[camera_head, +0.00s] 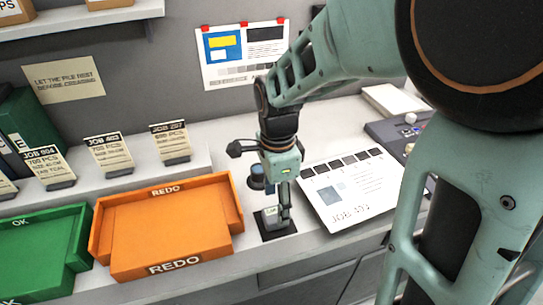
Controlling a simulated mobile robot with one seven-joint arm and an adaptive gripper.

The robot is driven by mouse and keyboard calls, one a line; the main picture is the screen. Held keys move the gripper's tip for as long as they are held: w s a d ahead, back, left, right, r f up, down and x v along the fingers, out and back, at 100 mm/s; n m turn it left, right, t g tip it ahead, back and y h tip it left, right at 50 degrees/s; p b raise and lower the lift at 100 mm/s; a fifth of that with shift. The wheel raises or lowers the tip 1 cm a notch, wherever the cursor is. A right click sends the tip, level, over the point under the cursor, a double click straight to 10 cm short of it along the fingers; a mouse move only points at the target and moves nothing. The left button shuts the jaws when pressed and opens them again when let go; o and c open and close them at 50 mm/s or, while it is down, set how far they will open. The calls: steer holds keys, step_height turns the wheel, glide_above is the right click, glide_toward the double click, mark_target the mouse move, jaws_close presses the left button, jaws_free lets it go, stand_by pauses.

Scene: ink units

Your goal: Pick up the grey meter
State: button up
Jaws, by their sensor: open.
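The grey meter (270,218) is a small light-grey device with a greenish face. It stands on a small black pad (284,233) on the white bench, right of the orange tray. My gripper (279,211) points down right at the meter, with its visible dark finger beside the meter's right side. The gripper is open. The other finger and the exact gap to the meter are too small and hidden to tell.
An orange REDO tray (165,268) is left of the meter, and a green OK tray (80,225) is further left. A white printed sheet (340,220) lies to the right. Job cards (169,139) stand on a ledge behind.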

mark_target(275, 213)
step_height(275, 213, down, 5)
steer(key=shift+a+f, duration=0.1)
steer(key=shift+a, duration=0.05)
steer(key=shift+c, duration=0.4)
steer(key=c, duration=1.2)
